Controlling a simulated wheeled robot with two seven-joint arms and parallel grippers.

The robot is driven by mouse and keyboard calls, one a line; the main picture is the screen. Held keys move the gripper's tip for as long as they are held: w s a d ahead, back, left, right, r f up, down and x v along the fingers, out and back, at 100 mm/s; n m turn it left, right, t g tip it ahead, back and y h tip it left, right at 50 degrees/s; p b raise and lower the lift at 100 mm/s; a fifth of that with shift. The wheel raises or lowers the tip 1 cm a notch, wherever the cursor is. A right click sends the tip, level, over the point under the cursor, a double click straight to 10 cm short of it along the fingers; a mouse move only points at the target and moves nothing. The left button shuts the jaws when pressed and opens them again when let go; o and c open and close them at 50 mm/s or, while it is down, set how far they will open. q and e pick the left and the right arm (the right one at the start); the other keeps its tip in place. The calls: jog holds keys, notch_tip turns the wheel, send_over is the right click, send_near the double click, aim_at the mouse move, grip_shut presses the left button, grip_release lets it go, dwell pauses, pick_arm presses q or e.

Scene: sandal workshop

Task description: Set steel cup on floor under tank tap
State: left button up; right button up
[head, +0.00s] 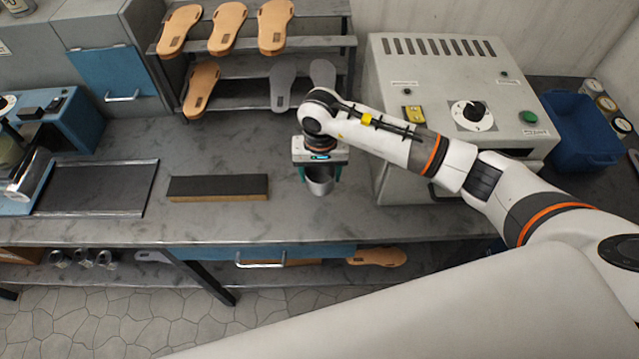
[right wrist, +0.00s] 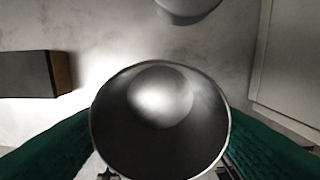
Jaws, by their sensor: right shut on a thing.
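The steel cup (head: 320,185) is between the fingers of my right gripper (head: 320,173), over the grey bench. The right gripper is shut on it. In the right wrist view the cup (right wrist: 160,110) opens toward the camera and looks empty, with a green finger on each side. I cannot tell whether its base touches the bench. The tiled floor (head: 70,315) shows at the lower left, in front of the bench. I see no tank or tap in these views. My left gripper is not in view.
The grey bench top (head: 110,230) holds a dark block (head: 218,187) left of the cup and a grey machine with a dial (head: 455,100) to the right. A rack with several sandal soles (head: 228,28) stands behind. A blue bin (head: 580,130) is at the right.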

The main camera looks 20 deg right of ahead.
aim_at(320, 178)
notch_tip(320, 178, down, 2)
jog(key=shift+f, duration=0.2)
notch_tip(320, 178, down, 3)
jog(key=shift+w+f+b, duration=0.1)
jog(key=shift+b, duration=0.95)
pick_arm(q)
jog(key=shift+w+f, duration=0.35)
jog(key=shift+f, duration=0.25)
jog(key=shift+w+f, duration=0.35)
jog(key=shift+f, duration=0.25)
pick_arm(e)
jog(key=shift+f, duration=0.1)
jog(key=o, duration=0.6)
jog(key=shift+c, duration=0.2)
jog(key=o, duration=0.4)
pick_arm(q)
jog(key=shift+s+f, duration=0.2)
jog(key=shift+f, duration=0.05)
pick_arm(e)
jog(key=shift+o, duration=0.2)
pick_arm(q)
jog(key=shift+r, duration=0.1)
